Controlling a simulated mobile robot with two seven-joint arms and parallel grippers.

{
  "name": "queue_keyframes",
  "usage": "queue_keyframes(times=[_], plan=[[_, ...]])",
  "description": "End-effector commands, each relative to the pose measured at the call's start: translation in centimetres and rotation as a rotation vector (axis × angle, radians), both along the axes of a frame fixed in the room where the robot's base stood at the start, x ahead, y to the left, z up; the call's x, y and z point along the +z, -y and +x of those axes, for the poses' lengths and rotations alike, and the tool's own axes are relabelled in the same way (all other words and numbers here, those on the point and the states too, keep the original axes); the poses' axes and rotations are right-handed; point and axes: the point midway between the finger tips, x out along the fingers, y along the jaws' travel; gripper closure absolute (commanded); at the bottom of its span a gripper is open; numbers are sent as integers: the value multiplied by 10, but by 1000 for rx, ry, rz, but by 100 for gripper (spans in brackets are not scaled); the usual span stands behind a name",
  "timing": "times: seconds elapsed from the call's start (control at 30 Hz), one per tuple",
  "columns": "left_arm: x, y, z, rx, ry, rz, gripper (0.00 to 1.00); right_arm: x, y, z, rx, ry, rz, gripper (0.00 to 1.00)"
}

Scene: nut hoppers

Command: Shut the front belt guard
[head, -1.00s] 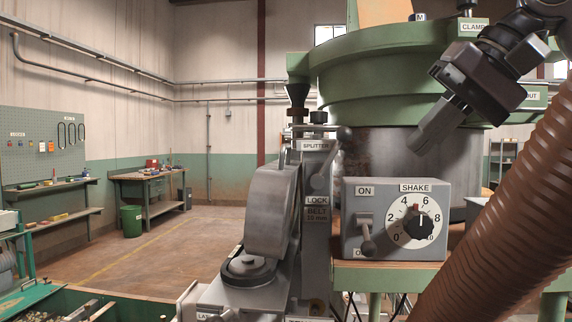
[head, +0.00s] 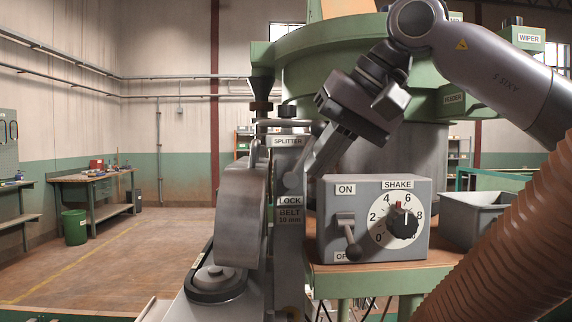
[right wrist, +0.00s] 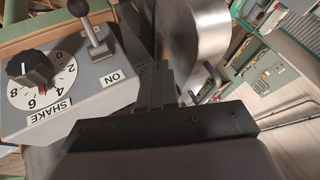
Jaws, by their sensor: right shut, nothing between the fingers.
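The front belt guard looks to be the curved grey metal cover (head: 240,215), standing raised on the machine's left side. A dark pulley with a belt (head: 213,272) shows uncovered below it. In the right wrist view the guard's rounded metal (right wrist: 195,28) is at the top, beyond the fingers. My right gripper (head: 300,180) is shut and empty, in front of the drum, between the guard and the SHAKE box. Its fingers also show in the right wrist view (right wrist: 157,88). I cannot tell whether they touch anything. My left gripper is out of view.
The grey SHAKE box (head: 375,220) with its dial and ON lever (head: 350,235) sits just right of my fingers. The SPLITTER and LOCK plate (head: 288,200) stands beside the guard. A grey bin (head: 475,222) is at right. Open floor lies to the left.

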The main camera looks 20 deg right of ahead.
Motion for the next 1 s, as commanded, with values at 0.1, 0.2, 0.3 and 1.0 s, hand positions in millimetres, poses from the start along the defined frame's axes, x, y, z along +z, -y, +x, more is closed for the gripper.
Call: queue_keyframes(times=[0.1,0.2,0.3,1.0], plan=[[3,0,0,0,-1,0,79,-12,-12,10,3,1,-2,100],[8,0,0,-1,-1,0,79,-8,-27,15,0,2,-2,100],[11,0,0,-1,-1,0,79,-8,-37,18,0,1,0,100],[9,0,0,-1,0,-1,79,-8,-47,13,-1,2,2,100]])
